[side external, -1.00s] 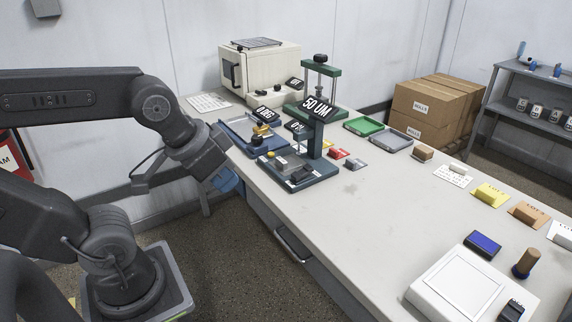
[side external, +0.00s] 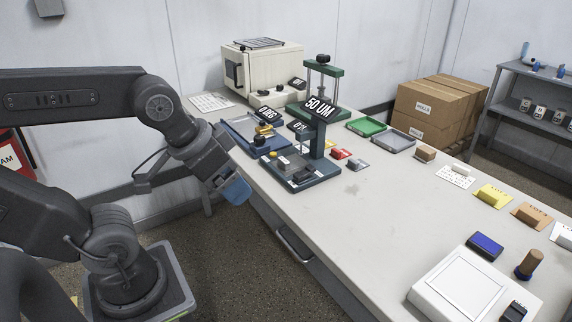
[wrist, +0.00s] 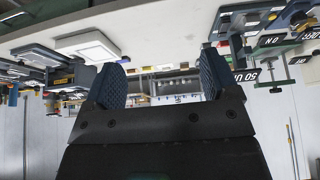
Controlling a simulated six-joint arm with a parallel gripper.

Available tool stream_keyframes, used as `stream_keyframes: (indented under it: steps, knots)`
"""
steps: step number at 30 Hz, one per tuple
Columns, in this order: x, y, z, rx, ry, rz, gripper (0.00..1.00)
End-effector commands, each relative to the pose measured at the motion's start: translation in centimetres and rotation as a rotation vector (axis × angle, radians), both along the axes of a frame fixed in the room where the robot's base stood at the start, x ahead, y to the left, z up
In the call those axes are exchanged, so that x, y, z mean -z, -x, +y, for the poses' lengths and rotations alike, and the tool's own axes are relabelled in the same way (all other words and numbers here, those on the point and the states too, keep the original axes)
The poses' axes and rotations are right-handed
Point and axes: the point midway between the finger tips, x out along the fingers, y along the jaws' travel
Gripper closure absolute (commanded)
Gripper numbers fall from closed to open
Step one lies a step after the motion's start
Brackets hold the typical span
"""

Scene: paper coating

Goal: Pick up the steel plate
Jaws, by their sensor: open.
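My gripper (side external: 236,191) hangs off the bench's near left edge, its blue fingers pointing down and to the right. In the wrist view my gripper (wrist: 166,78) is open, with nothing between its two blue ribbed fingers. A small grey plate with a raised block (side external: 358,164) lies on the bench beside a red one; it looks most like the steel plate, but I cannot be certain. It is well apart from my gripper, beyond the "50 UM" stand. I cannot pick the plate out in the wrist view.
The blue-based stand with the "50 UM" sign (side external: 319,107) rises between my gripper and the small plates. The bench's middle (side external: 370,205) is clear.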

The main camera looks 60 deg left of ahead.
Motion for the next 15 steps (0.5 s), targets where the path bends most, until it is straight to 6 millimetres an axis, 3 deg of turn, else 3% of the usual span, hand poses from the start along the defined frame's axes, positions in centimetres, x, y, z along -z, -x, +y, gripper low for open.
stream_keyframes:
  steps: [8, 11, 15]
  knots:
    - [-0.4, -0.7, 0.2, -0.003, -0.004, 0.009, 0.19]
    - [-1.4, -2.5, 0.9, -0.008, -0.015, 0.037, 0.19]
    - [-3.2, -7.1, 2.9, -0.016, -0.037, 0.102, 0.19]
